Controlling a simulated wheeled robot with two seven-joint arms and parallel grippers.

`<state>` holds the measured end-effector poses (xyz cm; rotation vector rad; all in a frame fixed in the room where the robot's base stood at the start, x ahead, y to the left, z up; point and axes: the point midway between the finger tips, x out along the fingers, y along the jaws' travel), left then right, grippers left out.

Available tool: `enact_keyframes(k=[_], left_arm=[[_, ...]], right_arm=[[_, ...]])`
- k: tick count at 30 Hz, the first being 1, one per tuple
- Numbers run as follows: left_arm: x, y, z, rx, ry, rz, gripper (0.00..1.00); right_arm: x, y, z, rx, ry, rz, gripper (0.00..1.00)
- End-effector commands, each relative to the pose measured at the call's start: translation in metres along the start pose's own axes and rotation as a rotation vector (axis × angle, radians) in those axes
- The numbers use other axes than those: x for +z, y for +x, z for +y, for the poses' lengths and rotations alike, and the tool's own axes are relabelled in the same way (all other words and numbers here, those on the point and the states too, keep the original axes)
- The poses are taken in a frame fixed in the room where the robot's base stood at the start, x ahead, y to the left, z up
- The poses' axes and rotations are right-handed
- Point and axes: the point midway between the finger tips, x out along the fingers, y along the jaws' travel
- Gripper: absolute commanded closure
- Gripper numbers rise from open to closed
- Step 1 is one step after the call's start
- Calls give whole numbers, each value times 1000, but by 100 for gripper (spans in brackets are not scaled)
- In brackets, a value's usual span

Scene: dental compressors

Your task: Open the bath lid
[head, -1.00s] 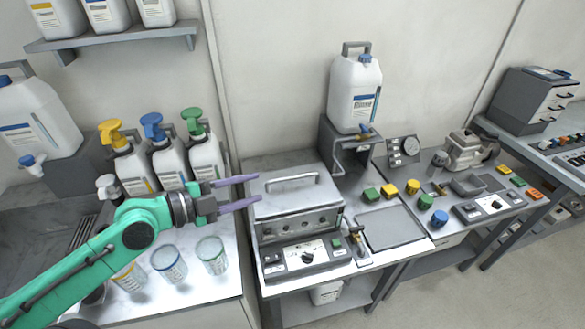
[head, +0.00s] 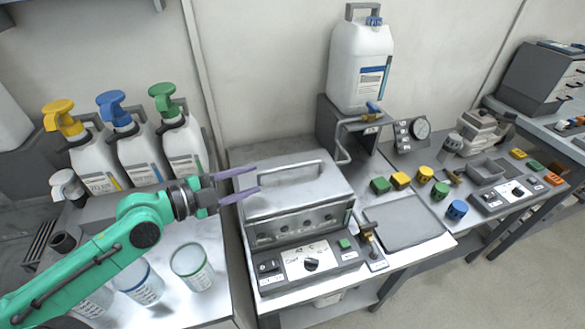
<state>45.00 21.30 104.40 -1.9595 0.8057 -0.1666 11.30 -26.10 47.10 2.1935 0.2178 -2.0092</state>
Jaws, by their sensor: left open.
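The bath (head: 300,224) is a grey metal box on the middle bench, with a control panel (head: 308,262) of knobs and a green button at its front. Its flat lid (head: 297,200) is down and carries a long bar handle (head: 290,168) on top. My left gripper (head: 256,180) comes in from the left with its purple fingers apart and empty. In the picture the fingertips overlap the lid's left part, just left of the handle; I cannot tell their height above it. My right gripper is out of view.
Pump bottles with yellow, blue and green (head: 163,97) heads stand at the left, with cups (head: 192,266) in front. A white canister (head: 360,65) stands on a raised stand behind the bath. A grey tray (head: 405,222) and a brass valve (head: 369,235) lie to its right.

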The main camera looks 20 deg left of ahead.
Motion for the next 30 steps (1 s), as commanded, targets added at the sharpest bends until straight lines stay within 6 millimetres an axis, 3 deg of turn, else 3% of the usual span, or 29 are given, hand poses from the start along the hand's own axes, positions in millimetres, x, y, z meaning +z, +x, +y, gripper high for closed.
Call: enact_keyframes(k=[11,21,30], left_arm=[[-2,50,-6,-8,1,-1,53],[-2,118,-4,-2,-1,1,53],[-1,129,0,2,4,1,53]], right_arm=[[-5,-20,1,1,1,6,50],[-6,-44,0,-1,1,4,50],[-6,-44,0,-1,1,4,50]])
